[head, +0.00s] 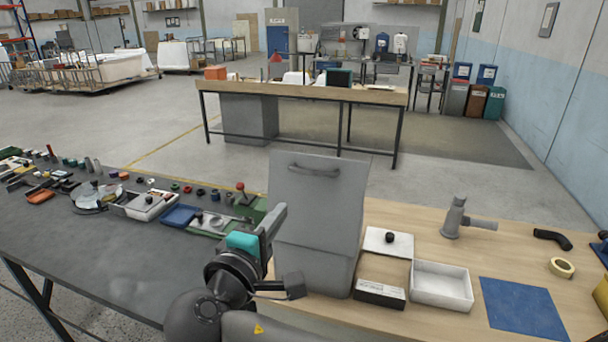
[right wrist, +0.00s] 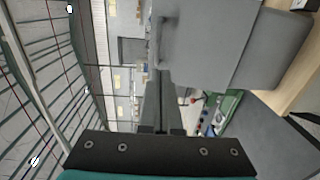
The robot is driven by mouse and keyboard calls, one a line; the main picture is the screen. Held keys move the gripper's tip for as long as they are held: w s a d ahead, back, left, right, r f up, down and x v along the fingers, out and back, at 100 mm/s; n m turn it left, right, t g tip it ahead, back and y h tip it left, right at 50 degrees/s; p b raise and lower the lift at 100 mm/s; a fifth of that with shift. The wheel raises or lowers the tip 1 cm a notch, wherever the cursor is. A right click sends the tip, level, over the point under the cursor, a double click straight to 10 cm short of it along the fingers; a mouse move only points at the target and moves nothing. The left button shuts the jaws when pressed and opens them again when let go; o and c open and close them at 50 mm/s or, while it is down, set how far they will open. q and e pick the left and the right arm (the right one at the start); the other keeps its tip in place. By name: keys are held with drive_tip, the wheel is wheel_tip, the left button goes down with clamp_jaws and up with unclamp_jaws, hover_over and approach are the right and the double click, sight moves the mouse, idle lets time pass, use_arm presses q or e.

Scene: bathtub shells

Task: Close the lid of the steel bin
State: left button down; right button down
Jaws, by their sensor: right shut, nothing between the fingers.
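The grey steel bin (head: 312,268) stands at the left end of the wooden table. Its lid (head: 318,205) stands up steeply above the body, with the handle (head: 314,171) near the top on the side facing me. The bin's inside is hidden behind the lid. My right gripper (head: 276,222) is beside the lid's left edge in the head view; contact is hard to tell. In the right wrist view, the shut, empty fingers (right wrist: 160,118) show below the lid (right wrist: 212,38) and its handle (right wrist: 167,38). My left gripper is not in view.
Right of the bin are a lidded box (head: 383,270), a white tray (head: 442,285), a grey tool (head: 455,218) and a blue mat (head: 522,310). The dark bench (head: 95,250) on the left holds many small parts.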

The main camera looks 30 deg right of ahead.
drive_tip(key=p, duration=0.2)
approach(310, 173)
drive_tip(key=x, duration=0.5)
drive_tip(key=shift+d, duration=0.15)
drive_tip(key=shift+w+d+f, duration=0.1)
drive_tip(key=shift+w+d, duration=0.4)
drive_tip(key=shift+w, duration=0.05)
